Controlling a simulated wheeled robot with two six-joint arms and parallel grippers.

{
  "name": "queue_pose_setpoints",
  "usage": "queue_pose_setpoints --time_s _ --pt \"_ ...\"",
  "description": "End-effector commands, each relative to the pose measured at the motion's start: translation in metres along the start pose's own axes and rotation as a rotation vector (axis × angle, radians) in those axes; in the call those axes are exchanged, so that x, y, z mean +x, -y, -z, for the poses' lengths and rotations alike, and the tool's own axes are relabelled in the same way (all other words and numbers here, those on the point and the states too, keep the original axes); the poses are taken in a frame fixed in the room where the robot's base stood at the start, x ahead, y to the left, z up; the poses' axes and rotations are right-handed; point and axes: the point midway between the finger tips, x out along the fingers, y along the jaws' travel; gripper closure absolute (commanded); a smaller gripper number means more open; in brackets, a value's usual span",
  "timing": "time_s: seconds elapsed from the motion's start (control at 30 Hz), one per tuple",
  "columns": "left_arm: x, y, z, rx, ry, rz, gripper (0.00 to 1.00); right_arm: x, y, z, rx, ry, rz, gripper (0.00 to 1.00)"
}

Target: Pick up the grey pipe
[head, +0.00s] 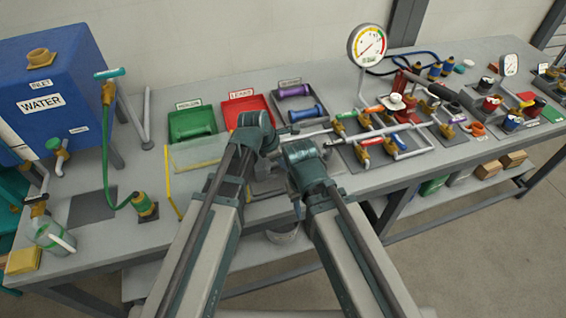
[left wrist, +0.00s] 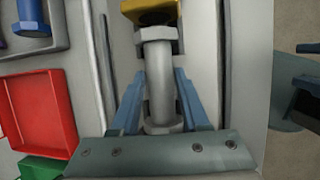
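The grey pipe (left wrist: 162,85) lies lengthwise between my left gripper's two blue fingers (left wrist: 160,85) in the left wrist view. It has a hex nut at each end, and a brass fitting (left wrist: 155,8) is just beyond its far nut. The fingers are close along both sides of the pipe; whether they press on it I cannot tell. In the head view my left gripper (head: 280,132) is low over the bench, pointing right, with a pale pipe length in front of it. My right gripper (head: 300,152) is just beside it; its fingers are not clear and I see nothing held.
Green (head: 192,124), red (head: 247,107) and grey trays stand behind my grippers. The pump skid with its gauge (head: 368,45) and coloured valves fills the bench to the right. A blue water tank (head: 50,80) and a green hose (head: 108,165) are at left.

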Motion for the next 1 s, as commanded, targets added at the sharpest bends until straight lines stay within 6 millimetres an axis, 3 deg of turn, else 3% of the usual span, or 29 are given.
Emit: queue_pose_setpoints --time_s 0.03,0.23,0.77,1.0 --pt "0.000 0.000 0.000 0.000 0.000 0.000 0.66 0.000 0.000 0.000 0.000 0.000 0.000 0.64" --pt "0.000 0.000 0.000 0.000 0.000 0.000 1.00 0.000 0.000 0.000 0.000 0.000 0.000 0.64" --pt "-0.001 -0.001 0.000 0.000 0.000 0.000 1.00 -0.001 0.000 0.000 0.000 0.000 0.000 0.64" --pt "-0.014 -0.007 0.002 0.000 0.000 0.000 1.00 -0.013 -0.001 -0.001 0.000 0.000 0.000 0.64"
